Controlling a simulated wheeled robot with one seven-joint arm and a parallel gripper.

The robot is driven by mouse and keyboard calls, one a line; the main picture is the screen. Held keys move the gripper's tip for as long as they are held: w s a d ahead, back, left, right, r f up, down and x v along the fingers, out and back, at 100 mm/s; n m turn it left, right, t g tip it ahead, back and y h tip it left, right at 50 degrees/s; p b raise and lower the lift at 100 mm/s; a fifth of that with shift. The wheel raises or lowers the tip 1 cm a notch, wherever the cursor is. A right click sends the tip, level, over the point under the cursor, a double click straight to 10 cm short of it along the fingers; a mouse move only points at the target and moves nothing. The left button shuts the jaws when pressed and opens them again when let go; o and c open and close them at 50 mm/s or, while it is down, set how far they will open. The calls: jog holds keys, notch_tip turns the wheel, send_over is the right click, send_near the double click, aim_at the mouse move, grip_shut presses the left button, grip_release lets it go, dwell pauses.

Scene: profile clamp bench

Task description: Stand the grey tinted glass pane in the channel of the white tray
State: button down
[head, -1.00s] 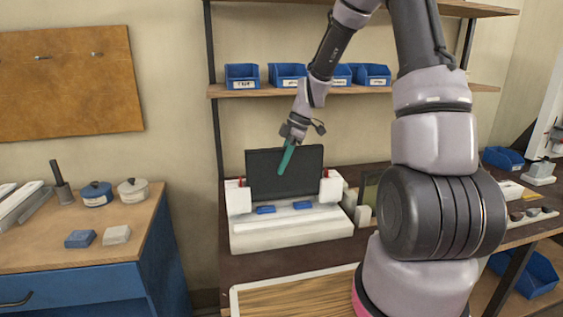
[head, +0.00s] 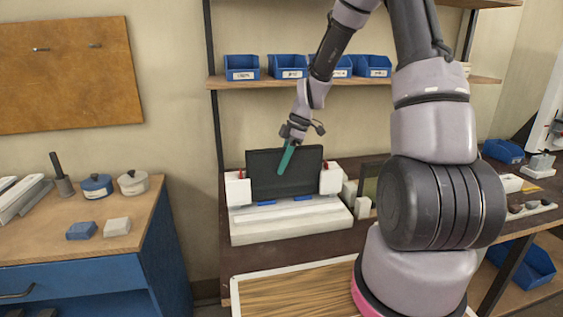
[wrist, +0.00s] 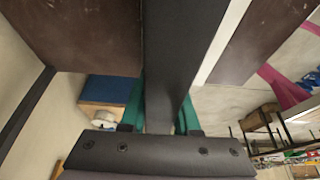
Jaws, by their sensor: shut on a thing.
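The grey tinted pane (head: 262,177) is a dark, upright rectangle over the white tray (head: 290,231) in the head view. My gripper (head: 287,158) is shut on it near its upper middle, with teal fingers against it. In the wrist view the pane (wrist: 165,60) is a dark strip seen edge-on between the teal fingers (wrist: 158,108). White end blocks with red parts stand at both ends of the pane. The pane's lower edge overlaps two blue pads (head: 266,203) on the tray. The channel is hidden, so I cannot tell whether the pane's edge is inside it.
Another dark pane (head: 370,188) stands in a white holder right of the tray. A wood-faced board with a white rim (head: 300,295) lies in front. A shelf with blue bins (head: 242,67) is behind. A side bench with pots (head: 96,186) is at left.

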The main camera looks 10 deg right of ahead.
aim_at(278, 149)
jog(key=shift+f, duration=0.2)
jog(key=c, duration=0.6)
grip_release()
jog(key=shift+o, duration=0.2)
jog(key=shift+r, duration=4.05)
